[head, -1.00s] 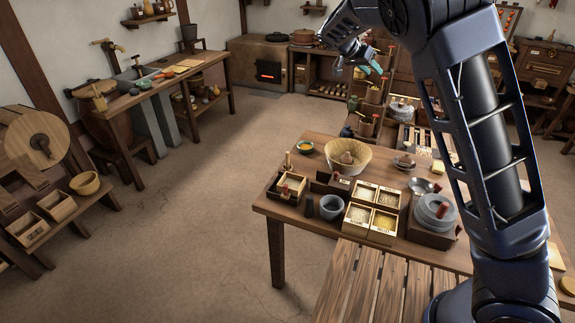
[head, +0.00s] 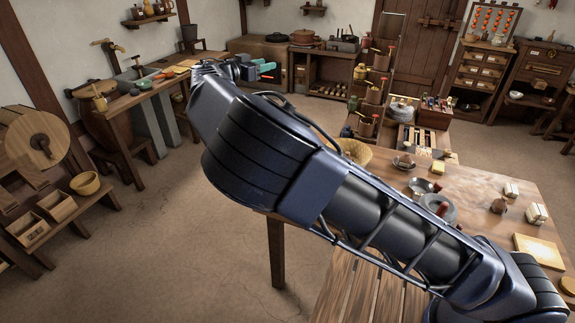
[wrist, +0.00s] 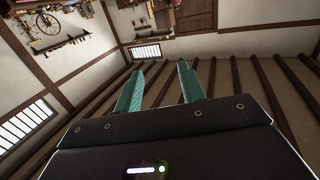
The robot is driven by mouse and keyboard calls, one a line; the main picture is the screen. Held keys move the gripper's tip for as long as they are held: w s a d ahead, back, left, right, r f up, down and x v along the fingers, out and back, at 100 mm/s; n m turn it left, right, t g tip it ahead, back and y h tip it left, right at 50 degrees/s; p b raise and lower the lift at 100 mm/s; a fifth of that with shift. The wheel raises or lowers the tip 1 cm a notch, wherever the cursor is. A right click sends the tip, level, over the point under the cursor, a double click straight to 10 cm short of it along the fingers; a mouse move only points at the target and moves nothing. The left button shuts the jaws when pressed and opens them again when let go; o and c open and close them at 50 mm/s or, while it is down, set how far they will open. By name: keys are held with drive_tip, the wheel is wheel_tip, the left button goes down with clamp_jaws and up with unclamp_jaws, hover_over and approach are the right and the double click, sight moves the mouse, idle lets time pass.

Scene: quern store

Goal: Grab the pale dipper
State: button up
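I cannot pick out the pale dipper for certain in either view. My gripper (head: 268,70) is raised at the upper middle of the head view, pointing right, with its teal fingers in front of the back wall area. In the wrist view my gripper (wrist: 160,68) has its two teal fingers well apart with nothing between them. My arm crosses the middle of the head view and hides much of the near table's left side and the things on it.
The near table (head: 490,180) holds a straw-coloured bowl (head: 354,151), a grey quern (head: 438,207) and a pale board (head: 538,250). A sink counter (head: 120,103) stands at the left. A stove (head: 262,62) is at the back. The floor at lower left (head: 150,260) is clear.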

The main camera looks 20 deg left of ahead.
drive_tip(key=f, duration=4.1)
drive_tip(key=shift+w+d+f, duration=0.2)
drive_tip(key=shift+w, duration=0.2)
drive_tip(key=x, duration=1)
drive_tip(key=shift+w+f, duration=0.2)
drive_tip(key=shift+w, duration=0.05)
drive_tip(key=shift+c, duration=0.4)
clamp_jaws()
